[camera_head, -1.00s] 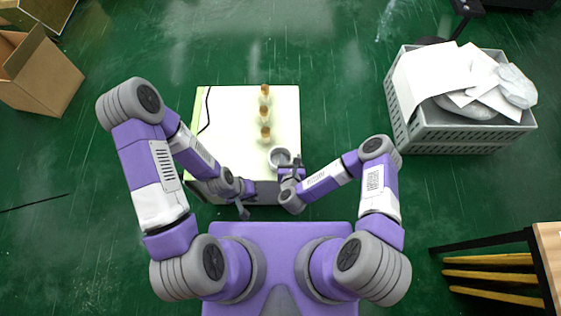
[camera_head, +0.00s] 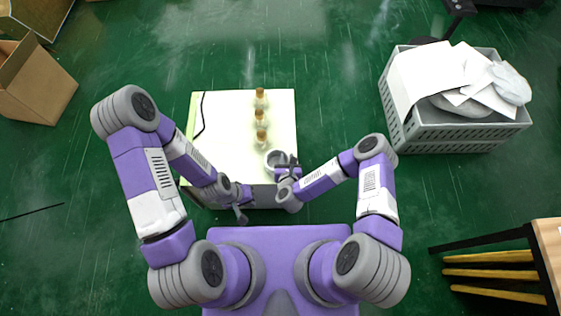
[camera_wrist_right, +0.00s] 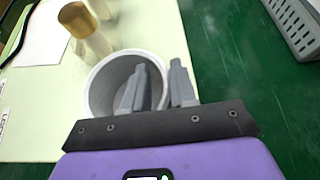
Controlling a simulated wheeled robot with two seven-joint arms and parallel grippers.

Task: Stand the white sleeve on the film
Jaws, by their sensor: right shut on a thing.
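The white sleeve (camera_head: 269,163) is a short round tube near the table's front right edge. In the right wrist view (camera_wrist_right: 110,82) I look into its round opening. My right gripper (camera_wrist_right: 158,66) is shut on its wall, one finger inside and one outside; it also shows in the head view (camera_head: 285,165). I cannot tell whether the sleeve touches the table. A plain white sheet, perhaps the film (camera_wrist_right: 42,38), lies at upper left in the wrist view. My left gripper (camera_head: 240,214) hangs by the table's front edge; its jaws are too small to read.
Several bottles with gold-brown caps (camera_head: 260,116) stand in a row behind the sleeve on the pale table (camera_head: 220,120). A dark cable (camera_head: 201,112) lies at the table's left. A grey crate (camera_head: 452,140) stands on the floor at right, a cardboard box (camera_head: 40,85) at left.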

